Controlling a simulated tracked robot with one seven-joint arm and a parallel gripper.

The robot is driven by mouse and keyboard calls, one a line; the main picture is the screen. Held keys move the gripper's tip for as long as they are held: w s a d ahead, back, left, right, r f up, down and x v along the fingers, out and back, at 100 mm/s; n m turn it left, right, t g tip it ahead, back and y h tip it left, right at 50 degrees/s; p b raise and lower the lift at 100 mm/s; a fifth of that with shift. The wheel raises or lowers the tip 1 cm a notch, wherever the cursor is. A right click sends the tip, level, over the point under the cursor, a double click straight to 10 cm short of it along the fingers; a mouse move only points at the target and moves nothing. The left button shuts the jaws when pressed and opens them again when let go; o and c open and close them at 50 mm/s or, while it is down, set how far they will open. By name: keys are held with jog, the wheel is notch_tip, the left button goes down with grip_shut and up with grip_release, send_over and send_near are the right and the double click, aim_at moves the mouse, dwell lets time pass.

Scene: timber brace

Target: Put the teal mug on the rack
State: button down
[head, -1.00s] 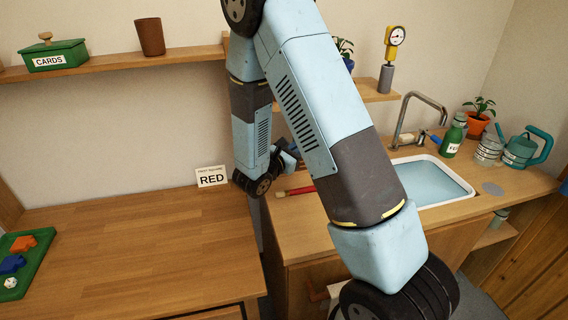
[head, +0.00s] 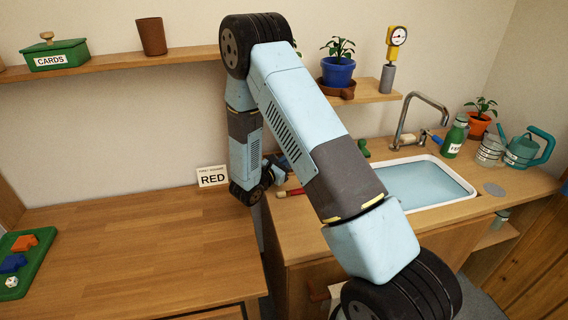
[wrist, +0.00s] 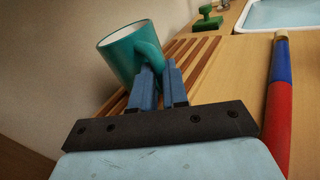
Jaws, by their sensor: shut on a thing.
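In the wrist view the teal mug (wrist: 126,54) is at the upper left, its opening up and tilted in the picture. My gripper (wrist: 158,72) has its two blue fingers shut on the mug's handle. The wooden slatted rack (wrist: 198,58) lies just behind and below the mug in this view. I cannot tell whether the mug touches the slats. In the head view the mug and the rack are hidden by my arm.
A red and blue rod (wrist: 279,100) lies right of my gripper. A green object (wrist: 207,20) stands beyond the rack, near the sink (head: 425,185). A sign reading RED (head: 212,177) stands left of my wrist. The left worktop (head: 130,245) is mostly clear.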

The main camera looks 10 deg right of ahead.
jog(key=shift+f, duration=0.3)
jog(key=c, duration=1.1)
grip_release()
jog(key=shift+c, duration=0.2)
